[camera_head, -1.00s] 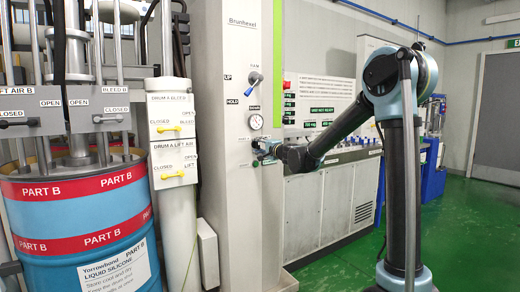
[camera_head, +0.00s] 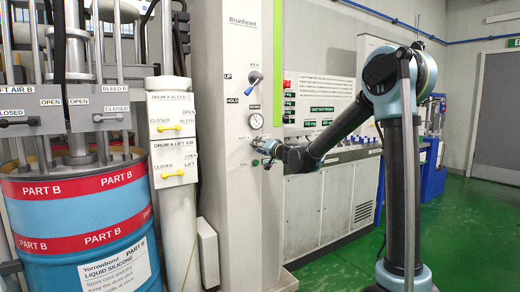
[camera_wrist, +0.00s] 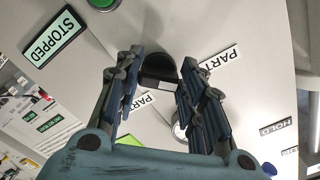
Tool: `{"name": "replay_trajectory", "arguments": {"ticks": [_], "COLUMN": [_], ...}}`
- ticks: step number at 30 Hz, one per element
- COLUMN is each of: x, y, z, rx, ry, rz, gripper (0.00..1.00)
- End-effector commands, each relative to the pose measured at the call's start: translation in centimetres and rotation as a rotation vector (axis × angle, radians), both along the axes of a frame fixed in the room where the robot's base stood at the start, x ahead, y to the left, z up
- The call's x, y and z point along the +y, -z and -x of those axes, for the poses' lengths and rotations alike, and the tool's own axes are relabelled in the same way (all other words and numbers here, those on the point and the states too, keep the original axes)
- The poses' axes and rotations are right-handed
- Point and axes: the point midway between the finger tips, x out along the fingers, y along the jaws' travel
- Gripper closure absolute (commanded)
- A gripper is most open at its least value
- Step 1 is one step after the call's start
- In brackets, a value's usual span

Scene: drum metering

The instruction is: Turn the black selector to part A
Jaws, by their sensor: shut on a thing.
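The black selector (camera_wrist: 158,68) is a dark knob on the pale panel, seen in the wrist view between my two fingers. My gripper (camera_wrist: 162,60) is closed on it, with one finger on each side. Two white PART labels, one to the right (camera_wrist: 222,62) and one below (camera_wrist: 141,102), sit near the knob; their last letters are hidden or unreadable. I cannot tell exactly which label the selector points at. In the head view my gripper (camera_head: 262,147) is at the front of the grey column (camera_head: 232,190), below the gauge, and covers the selector.
A STOPPED sign (camera_wrist: 55,38) and a green button (camera_wrist: 103,3) are beside the selector. A round gauge (camera_head: 255,121) and a blue-handled lever (camera_head: 254,78) are above it. A blue PART B drum (camera_head: 85,225) stands at the left.

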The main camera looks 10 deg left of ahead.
Motion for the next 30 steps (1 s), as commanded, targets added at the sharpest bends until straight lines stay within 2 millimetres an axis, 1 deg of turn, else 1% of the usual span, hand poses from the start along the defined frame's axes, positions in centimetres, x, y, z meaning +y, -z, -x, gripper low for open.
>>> {"name": "replay_trajectory", "arguments": {"ticks": [16, 17, 18, 19, 20, 30], "x": [-0.18, -0.18, -0.18, -0.18, -0.17, -0.15], "y": [0.10, 0.11, 0.10, 0.09, 0.09, 0.02], "z": [-0.12, -0.13, -0.14, -0.13, -0.13, -0.01], "rx": [-0.019, -0.019, -0.019, -0.019, -0.019, -0.018], "ry": [0.004, 0.004, 0.005, 0.005, 0.004, 0.003], "rz": [0.019, 0.019, 0.020, 0.020, 0.019, 0.018], "gripper": [0.88, 0.61, 0.52, 0.46, 0.43, 0.43]}}
